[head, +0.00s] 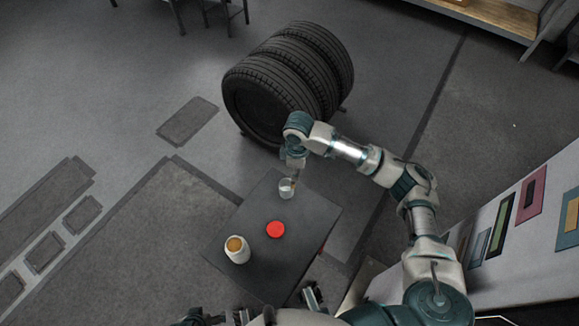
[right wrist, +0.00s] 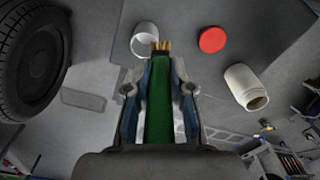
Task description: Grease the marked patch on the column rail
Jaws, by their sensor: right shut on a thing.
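My right gripper (head: 291,160) is shut on a brush with a green handle (right wrist: 158,115) and tan bristles (right wrist: 162,46). In the head view it is over the far end of a small dark table, right at a white open cup (head: 286,193). In the right wrist view the bristle tip overlaps the rim of that cup (right wrist: 143,36); I cannot tell whether they touch. An open white jar with tan contents (head: 237,250) stands at the near left of the table. The column rail and its marked patch cannot be made out. My left gripper is not clearly seen.
The dark table (head: 310,230) also bears a red round lid (head: 276,229) between cup and jar. Large black tyres (head: 290,80) stand behind the table. A pale panel with coloured rectangles (head: 512,225) stands at the right.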

